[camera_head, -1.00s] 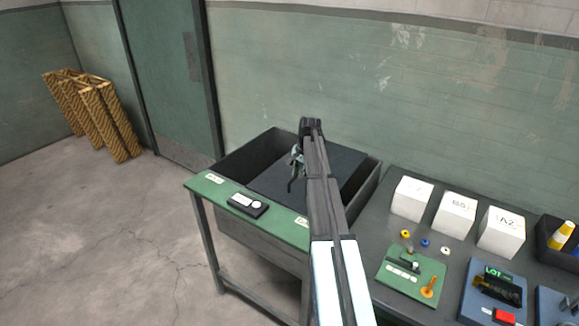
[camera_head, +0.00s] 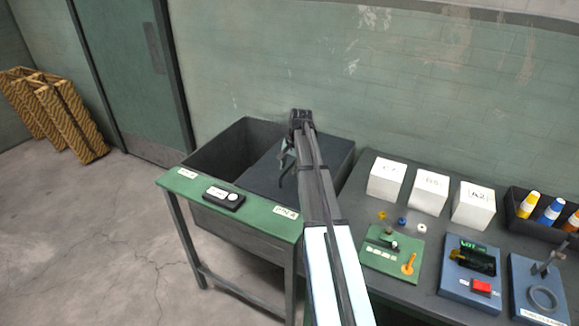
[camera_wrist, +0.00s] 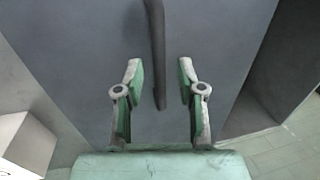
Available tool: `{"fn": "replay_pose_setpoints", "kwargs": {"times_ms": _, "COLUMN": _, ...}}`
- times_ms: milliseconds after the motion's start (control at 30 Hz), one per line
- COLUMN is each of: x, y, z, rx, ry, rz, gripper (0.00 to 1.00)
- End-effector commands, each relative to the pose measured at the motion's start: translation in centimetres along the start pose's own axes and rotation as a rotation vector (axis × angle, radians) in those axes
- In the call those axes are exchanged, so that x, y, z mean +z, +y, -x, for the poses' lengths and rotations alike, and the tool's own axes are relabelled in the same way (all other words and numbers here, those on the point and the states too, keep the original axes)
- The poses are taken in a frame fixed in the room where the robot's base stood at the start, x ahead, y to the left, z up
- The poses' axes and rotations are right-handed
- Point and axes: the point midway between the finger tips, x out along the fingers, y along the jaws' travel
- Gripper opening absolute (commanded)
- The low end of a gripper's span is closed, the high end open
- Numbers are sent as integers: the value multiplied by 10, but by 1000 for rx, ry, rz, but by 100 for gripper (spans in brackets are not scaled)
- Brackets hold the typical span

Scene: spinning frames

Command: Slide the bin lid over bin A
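The bin lid (camera_head: 325,160) is a flat dark grey slab on the right part of the dark double bin (camera_head: 240,222). The left compartment (camera_head: 225,160), by the left label on the green rail, is uncovered. The right label reads like BIN B; the left one is too small to read surely. The lid has a dark bar handle (camera_wrist: 157,50), seen in the wrist view. My gripper (camera_wrist: 158,65) is open, its fingers on either side of the handle's lower end with gaps to both. In the head view, my gripper (camera_head: 284,165) is partly hidden by my arm.
A green rail (camera_head: 260,210) with a black switch box (camera_head: 224,198) runs along the bin's front. To the right, a dark bench holds white boxes (camera_head: 428,194), a green panel (camera_head: 393,252) and blue panels (camera_head: 470,275). Wooden frames (camera_head: 55,115) stand far left.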

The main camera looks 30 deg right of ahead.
Motion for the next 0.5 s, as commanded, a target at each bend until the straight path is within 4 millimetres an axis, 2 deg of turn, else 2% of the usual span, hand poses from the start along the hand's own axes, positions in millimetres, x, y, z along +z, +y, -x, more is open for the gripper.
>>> {"fn": "replay_pose_setpoints", "kwargs": {"times_ms": 300, "x": 0, "y": 0, "z": 3, "rx": -1, "ry": 1, "rz": 0, "gripper": 39}}
{"fn": "replay_pose_setpoints", "kwargs": {"times_ms": 500, "x": -1, "y": 0, "z": 27, "rx": -2, "ry": 3, "rz": 0, "gripper": 39}}
